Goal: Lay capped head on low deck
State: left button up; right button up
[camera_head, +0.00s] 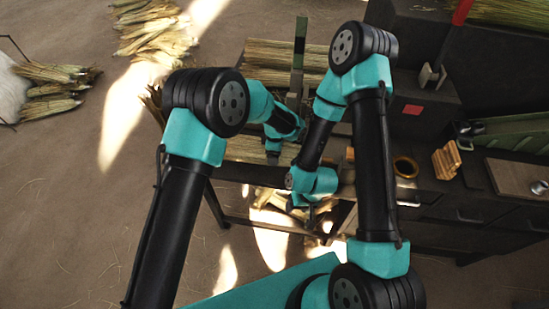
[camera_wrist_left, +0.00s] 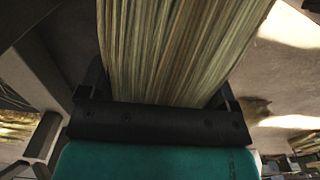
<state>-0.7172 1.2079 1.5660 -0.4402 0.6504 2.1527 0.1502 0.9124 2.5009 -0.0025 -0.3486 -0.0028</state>
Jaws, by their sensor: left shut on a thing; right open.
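The head (camera_wrist_left: 180,45), a bundle of pale green-tan straw, fills the upper middle of the left wrist view. My left gripper (camera_wrist_left: 160,95) is shut on it, with a dark finger at each side. The bundle's cap cannot be made out. In the head view my left gripper's jaws are largely hidden by my arm near the straw on the bench. My right gripper (camera_head: 312,219) is open and hangs low at the bench's front, apart from the head. I cannot tell which surface is the low deck.
Straw bundles (camera_head: 285,55) lie on the bench's far part. A green upright post (camera_head: 299,45) stands there. At right are a brass ring (camera_head: 405,167), a wooden block (camera_head: 446,160) and a green trough (camera_head: 510,132). More straw (camera_head: 55,80) lies on the floor, which is mostly open at left.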

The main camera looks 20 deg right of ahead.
pick_arm(q)
jog(key=shift+f, duration=2.05)
jog(key=o, duration=1)
jog(key=shift+f, duration=0.1)
jog(key=shift+c, duration=0.2)
notch_tip(320, 180, up, 12)
jog(key=shift+r, duration=0.2)
